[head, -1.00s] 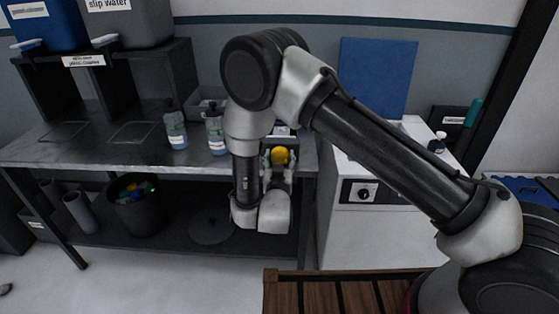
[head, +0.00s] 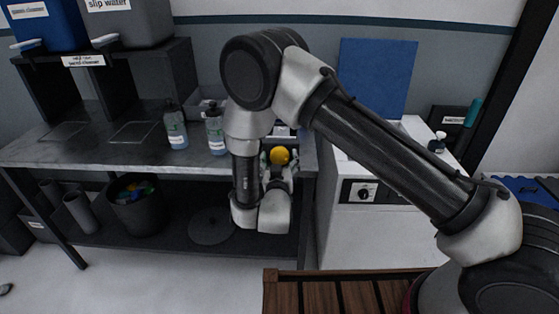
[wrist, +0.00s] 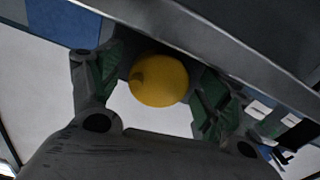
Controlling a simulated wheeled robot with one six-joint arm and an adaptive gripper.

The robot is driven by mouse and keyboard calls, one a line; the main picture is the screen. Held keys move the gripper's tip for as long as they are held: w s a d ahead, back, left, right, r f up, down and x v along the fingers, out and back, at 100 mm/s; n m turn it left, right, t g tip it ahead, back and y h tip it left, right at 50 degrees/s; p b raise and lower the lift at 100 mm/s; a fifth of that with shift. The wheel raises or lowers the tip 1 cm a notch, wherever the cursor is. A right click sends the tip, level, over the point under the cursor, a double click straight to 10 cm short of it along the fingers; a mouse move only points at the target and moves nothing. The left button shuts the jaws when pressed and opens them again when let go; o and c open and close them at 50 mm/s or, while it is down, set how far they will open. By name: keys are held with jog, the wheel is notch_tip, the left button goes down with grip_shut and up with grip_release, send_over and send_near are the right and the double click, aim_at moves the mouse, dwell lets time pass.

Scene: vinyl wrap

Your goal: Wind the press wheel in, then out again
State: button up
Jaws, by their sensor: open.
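A yellow round part (head: 279,155), which looks like the press wheel or its knob, shows just past my gripper (head: 278,174) at the front of the grey bench. In the wrist view the yellow part (wrist: 158,80) sits between my two open fingers, with green pads on either side. A gap shows at its left; at its right the finger is close, and I cannot tell whether it touches. A small darker bump is on its left side. The rest of the press is hidden behind my arm in the head view.
The bench edge (wrist: 215,45) runs diagonally close above the fingers. Two labelled bottles (head: 175,125) (head: 215,130) stand on the bench left of my arm. A white cabinet (head: 350,225) with a dial is at the right. A dark bin (head: 138,210) sits on the lower shelf.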

jog(key=s, duration=0.7)
jog(key=shift+s, duration=0.25)
jog(key=shift+a, duration=0.1)
jog(key=shift+c, duration=0.2)
jog(key=shift+m, duration=0.9)
jog(key=w, duration=0.5)
jog(key=w+r, duration=0.1)
jog(key=w, duration=0.1)
jog(key=shift+w, duration=0.3)
jog(key=c, duration=1)
